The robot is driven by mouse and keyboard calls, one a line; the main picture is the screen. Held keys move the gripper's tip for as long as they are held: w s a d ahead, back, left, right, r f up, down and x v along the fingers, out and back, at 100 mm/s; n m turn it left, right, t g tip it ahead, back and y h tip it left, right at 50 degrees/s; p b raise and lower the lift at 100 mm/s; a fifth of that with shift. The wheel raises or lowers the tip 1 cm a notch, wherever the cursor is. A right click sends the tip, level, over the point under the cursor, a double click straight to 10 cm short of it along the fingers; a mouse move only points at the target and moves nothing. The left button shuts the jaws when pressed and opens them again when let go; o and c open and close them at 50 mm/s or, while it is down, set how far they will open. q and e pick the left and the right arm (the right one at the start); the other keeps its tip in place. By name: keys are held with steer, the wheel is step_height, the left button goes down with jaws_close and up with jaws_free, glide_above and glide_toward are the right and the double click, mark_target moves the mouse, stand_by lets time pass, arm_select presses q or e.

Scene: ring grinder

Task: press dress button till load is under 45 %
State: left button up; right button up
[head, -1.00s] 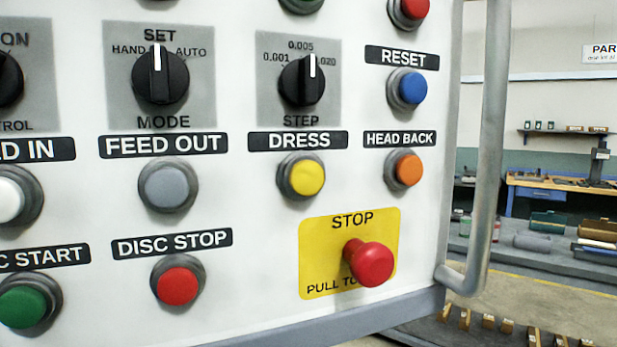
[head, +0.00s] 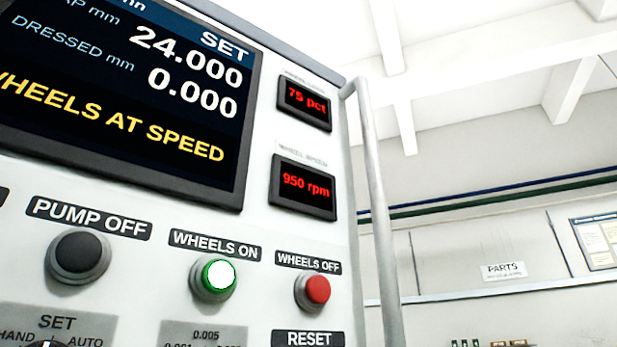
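The load display (head: 304,102) at the panel's upper right reads 75 pct in red; its small label is hard to read. The dress button is out of frame below in the head view now. The screen (head: 130,85) shows SET 24.000, DRESSED mm 0.000 and WHEELS AT SPEED in yellow. The wheels on button (head: 218,277) is lit green. Neither of my grippers shows in this view.
The speed display (head: 304,188) reads 950 rpm. The black pump off button (head: 79,255) and red wheels off button (head: 313,291) are in the row below. A vertical grey handle rail (head: 376,210) runs along the panel's right edge.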

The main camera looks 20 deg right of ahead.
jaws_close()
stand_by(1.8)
